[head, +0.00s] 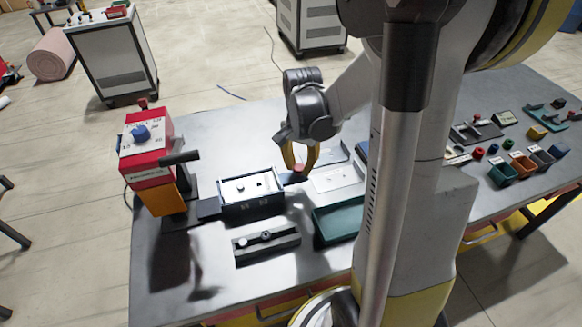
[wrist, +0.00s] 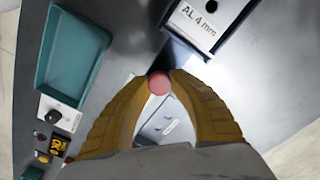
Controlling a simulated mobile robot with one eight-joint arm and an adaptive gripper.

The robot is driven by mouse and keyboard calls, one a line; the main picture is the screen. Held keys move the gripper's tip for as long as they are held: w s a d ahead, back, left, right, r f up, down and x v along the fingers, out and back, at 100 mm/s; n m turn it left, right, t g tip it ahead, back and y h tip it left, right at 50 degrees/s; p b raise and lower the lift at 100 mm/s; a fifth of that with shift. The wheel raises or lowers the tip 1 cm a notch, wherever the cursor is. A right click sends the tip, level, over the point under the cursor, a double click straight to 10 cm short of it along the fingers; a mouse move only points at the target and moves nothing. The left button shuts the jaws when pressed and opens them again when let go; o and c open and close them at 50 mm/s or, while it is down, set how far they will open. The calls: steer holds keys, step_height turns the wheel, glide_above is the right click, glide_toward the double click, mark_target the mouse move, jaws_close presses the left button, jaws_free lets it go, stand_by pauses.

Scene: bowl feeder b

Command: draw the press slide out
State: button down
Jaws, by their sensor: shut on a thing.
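My gripper (head: 299,168) is over the middle of the table, pointing down. In the wrist view its two yellow fingers (wrist: 160,82) are shut on a round red knob (wrist: 159,84) at their tips. I cannot tell for sure which part the knob belongs to. The red press-like unit (head: 147,150) with a blue dial and black arm stands at the left end of the table. A dark box with a light top (head: 251,186) is between it and my gripper. In the wrist view a part labelled "AL 4 mm" (wrist: 197,22) lies just beyond the fingertips.
A teal tray (head: 338,222) lies right of the gripper, near the front. A dark block with a rod (head: 266,242) lies in front of the box. Small coloured bins (head: 503,173) stand at the right. The front left of the table (head: 165,295) is clear.

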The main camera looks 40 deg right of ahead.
steer(key=shift+s+d, duration=0.1)
steer(key=shift+d, duration=0.05)
steer(key=c, duration=1.1)
jaws_free()
steer(key=shift+d, duration=0.2)
steer(key=shift+o, duration=0.2)
steer(key=shift+a, duration=0.1)
step_height(320, 180, up, 12)
steer(key=s+a+r+n+t, duration=0.1)
steer(key=s+a+n+t, duration=0.2)
steer(key=a+n, duration=0.3)
steer(key=s+a+r+n+t, duration=0.1)
steer(key=s+a+n+t, duration=0.3)
steer(key=a, duration=0.7)
steer(key=n, duration=0.2)
steer(key=shift+n, duration=0.3)
